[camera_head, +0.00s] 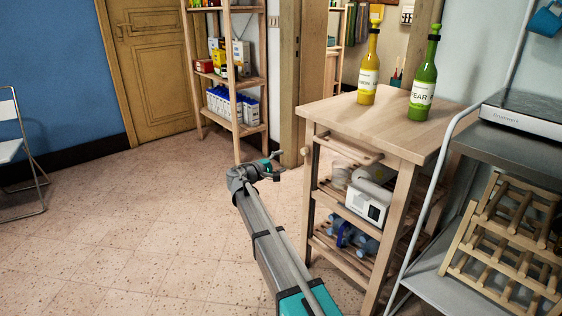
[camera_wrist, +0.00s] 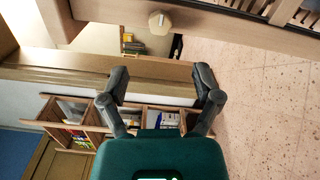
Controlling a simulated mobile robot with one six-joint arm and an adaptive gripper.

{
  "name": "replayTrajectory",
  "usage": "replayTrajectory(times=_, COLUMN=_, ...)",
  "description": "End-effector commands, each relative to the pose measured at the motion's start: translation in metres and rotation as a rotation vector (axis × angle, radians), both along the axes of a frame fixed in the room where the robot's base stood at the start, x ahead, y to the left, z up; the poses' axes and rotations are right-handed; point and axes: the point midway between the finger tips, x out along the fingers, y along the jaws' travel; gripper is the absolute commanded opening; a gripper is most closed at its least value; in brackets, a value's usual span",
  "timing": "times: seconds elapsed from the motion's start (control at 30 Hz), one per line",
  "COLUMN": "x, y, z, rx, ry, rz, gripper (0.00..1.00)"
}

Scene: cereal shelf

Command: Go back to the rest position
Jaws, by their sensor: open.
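My gripper (camera_wrist: 160,84) is open in the wrist view, with its two dark fingers apart and nothing between them. In the head view my gripper (camera_head: 277,165) is at the end of my outstretched arm, above the tiled floor and left of the wooden trolley (camera_head: 410,128). It appears clear of the trolley, though its exact distance is hard to tell. The wooden shelf (camera_head: 240,110) with cereal and other boxes stands behind it against the wall. In the wrist view this shelf (camera_wrist: 95,128) appears turned on its side.
A yellow bottle (camera_head: 369,72) and a green bottle (camera_head: 423,80) stand on the trolley top. A grey metal table (camera_head: 515,148) with a wooden rack (camera_head: 505,240) is at right. A folding chair (camera_head: 20,160) stands at far left. The tiled floor (camera_head: 130,220) at left is open.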

Motion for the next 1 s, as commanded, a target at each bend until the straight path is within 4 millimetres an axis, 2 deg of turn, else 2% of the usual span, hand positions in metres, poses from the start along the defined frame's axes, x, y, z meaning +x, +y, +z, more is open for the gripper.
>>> replayTrajectory(times=0.17, x=-0.006, y=-0.007, z=-0.003, rx=0.024, ry=0.005, rz=-0.010, gripper=0.82)
replayTrajectory(times=0.37, x=-0.034, y=-0.039, z=-0.020, rx=0.143, ry=0.030, rz=-0.061, gripper=0.82)
replayTrajectory(times=0.47, x=-0.057, y=-0.062, z=-0.035, rx=0.246, ry=0.051, rz=-0.104, gripper=0.82)
replayTrajectory(times=0.7, x=-0.129, y=-0.110, z=-0.078, rx=0.545, ry=0.111, rz=-0.232, gripper=0.82)
replayTrajectory(times=0.83, x=-0.171, y=-0.127, z=-0.099, rx=0.710, ry=0.144, rz=-0.305, gripper=0.82)
replayTrajectory(times=1.0, x=-0.226, y=-0.138, z=-0.121, rx=0.923, ry=0.188, rz=-0.399, gripper=0.82)
